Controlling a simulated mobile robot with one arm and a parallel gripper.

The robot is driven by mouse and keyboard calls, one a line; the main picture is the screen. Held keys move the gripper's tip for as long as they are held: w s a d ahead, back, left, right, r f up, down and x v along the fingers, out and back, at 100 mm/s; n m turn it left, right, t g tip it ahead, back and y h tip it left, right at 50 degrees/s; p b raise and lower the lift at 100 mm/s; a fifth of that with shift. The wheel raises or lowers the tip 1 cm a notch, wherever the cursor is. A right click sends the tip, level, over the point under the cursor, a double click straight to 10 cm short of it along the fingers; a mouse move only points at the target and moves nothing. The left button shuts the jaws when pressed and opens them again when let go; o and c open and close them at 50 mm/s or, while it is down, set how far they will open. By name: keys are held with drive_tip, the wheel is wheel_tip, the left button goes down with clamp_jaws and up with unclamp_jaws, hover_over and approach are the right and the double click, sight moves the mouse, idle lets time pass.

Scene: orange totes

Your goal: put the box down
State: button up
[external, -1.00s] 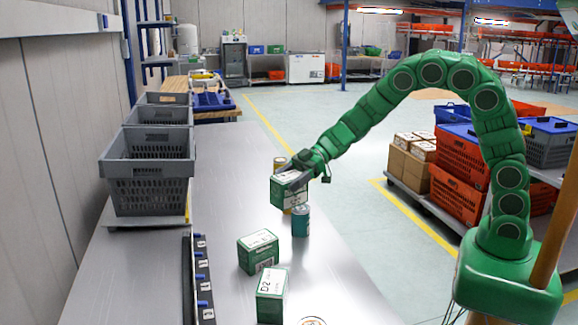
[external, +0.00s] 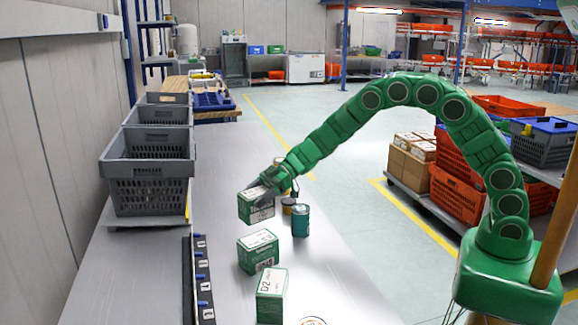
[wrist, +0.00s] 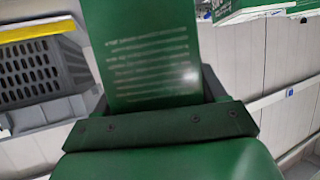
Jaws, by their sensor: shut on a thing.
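My gripper (external: 268,186) is shut on a green and white box (external: 256,212) in the external view. The box is at the left end of my green arm, over or on the metal table (external: 222,160); I cannot tell whether its underside touches the table. In the wrist view the held box (wrist: 152,50) shows as a green face with pale lines of print, and its lower end is hidden behind the gripper's front edge.
Two green and white boxes (external: 258,251) (external: 271,295) stand nearer on the table. A teal can (external: 300,221) and a yellow can (external: 288,206) stand right of the held box. Grey crates (external: 147,168) line the left. Table surface between crates and box is clear.

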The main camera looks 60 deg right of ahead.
sight(241, 219)
drive_tip(key=shift+w+a+f, duration=0.3)
drive_tip(key=shift+w+f, duration=0.4)
drive_tip(key=shift+f, duration=0.2)
drive_tip(key=shift+w+a+f, duration=0.25)
drive_tip(key=shift+w+f, duration=0.45)
drive_tip(key=shift+f, duration=1.65)
drive_tip(key=shift+f, duration=0.1)
drive_tip(key=o, duration=1.1)
drive_tip(key=shift+o, duration=0.2)
drive_tip(key=v, duration=1.2)
